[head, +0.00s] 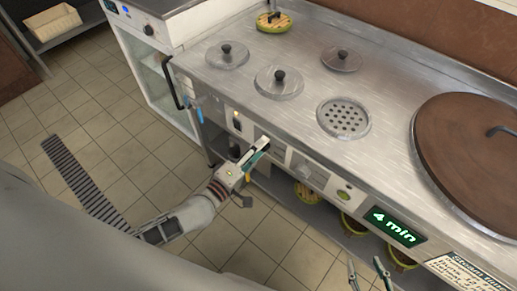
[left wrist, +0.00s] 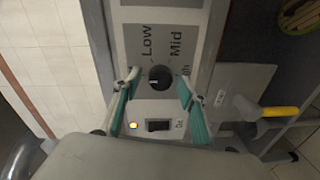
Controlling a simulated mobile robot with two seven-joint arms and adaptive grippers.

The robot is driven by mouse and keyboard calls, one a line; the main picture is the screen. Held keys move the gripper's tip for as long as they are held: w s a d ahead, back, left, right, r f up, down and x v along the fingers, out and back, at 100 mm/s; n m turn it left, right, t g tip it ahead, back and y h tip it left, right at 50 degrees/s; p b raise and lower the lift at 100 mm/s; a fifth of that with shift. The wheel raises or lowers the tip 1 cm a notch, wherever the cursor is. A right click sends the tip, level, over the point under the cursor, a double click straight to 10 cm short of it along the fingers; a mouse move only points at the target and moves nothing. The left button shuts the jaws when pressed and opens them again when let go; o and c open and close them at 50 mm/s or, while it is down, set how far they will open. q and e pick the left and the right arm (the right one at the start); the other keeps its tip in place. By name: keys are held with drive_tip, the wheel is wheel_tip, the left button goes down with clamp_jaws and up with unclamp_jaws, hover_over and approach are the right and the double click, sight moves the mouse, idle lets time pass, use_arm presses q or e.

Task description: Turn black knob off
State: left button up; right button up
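The black knob (left wrist: 160,78) is round, with a pale mark on its face, and sits on a grey panel printed Low and Mid. In the left wrist view my left gripper (left wrist: 158,82) is open, with one teal-padded finger on each side of the knob. I cannot tell whether either finger touches it. In the head view my left gripper (head: 264,146) is at the front panel of the steel counter and hides the knob. My right gripper (head: 367,268) shows at the bottom of the head view, its two fingers apart and empty.
A rocker switch (left wrist: 158,125) and a lit lamp (left wrist: 133,125) sit near the knob. The steel counter (head: 300,110) carries several lids and a large brown lid (head: 470,150). A green display (head: 394,227) reads 4 min. Tiled floor (head: 110,125) is open at left.

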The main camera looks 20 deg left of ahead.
use_arm(q)
drive_tip(key=v, duration=1.2)
idle(0.4)
drive_tip(key=s+d+r+m+g+h+p, duration=0.25)
drive_tip(key=d+r+m+p, duration=0.2)
drive_tip(key=m, duration=0.35)
drive_tip(key=s+a+f+m+g+y+p, duration=0.3)
drive_tip(key=s+a+f+m+y+p, duration=0.1)
drive_tip(key=s+m, duration=0.4)
wheel_tip(320, 180, down, 3)
drive_tip(key=shift+s+r+m+g+y+p, duration=0.1)
drive_tip(key=shift+s+m+g+y+p, duration=0.25)
drive_tip(key=shift+s+y+p, duration=0.25)
use_arm(e)
drive_tip(key=shift+m, duration=0.4)
drive_tip(key=r, duration=0.3)
drive_tip(key=s+a+r, duration=0.1)
drive_tip(key=r, duration=0.1)
drive_tip(key=shift+r, duration=0.1)
